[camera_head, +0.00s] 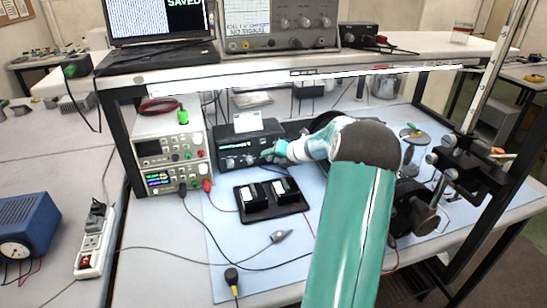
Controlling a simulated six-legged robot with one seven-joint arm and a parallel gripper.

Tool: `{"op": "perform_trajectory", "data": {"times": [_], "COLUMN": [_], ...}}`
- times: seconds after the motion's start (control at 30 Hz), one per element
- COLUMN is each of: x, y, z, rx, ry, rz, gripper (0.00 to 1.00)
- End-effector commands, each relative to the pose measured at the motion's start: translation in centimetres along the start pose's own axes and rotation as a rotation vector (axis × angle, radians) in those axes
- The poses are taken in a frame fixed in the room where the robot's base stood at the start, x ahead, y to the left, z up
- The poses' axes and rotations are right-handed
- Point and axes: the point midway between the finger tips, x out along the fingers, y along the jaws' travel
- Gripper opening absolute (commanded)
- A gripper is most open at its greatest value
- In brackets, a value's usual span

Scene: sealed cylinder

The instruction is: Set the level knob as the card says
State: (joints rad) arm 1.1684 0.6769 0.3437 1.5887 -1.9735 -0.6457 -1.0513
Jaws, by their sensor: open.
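A dark instrument box (228,154) with knobs along its front stands on the blue mat under the shelf. A small white card (248,121) stands on top of it; its writing is too small to read. My gripper (269,153) is open at the right part of the box's front, close to the knobs. My teal and white arm reaches in from the lower right. I cannot tell which knob is the level knob, where it points, or whether my fingers touch it.
Stacked grey power supplies (168,155) stand left of the box. A black tray (273,212) with two dark blocks lies in front. Loose cables cross the blue mat (228,278). A clamp stand (465,165) stands at the right. The shelf (270,71) runs above.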

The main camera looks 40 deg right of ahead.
Motion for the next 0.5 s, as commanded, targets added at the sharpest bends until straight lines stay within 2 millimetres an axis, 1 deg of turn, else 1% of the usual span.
{"op": "perform_trajectory", "data": {"times": [0.1, 0.13, 0.33, 0.5], "x": [-0.02, -0.02, -0.03, 0.01], "y": [0.00, 0.00, 0.00, -0.10], "z": [0.00, 0.00, 0.00, -0.06], "rx": [0.000, 0.000, 0.000, 0.021], "ry": [0.000, 0.000, 0.000, 0.002], "rz": [0.000, 0.000, 0.000, 0.019], "gripper": [0.44, 0.40, 0.01, 0.00]}}
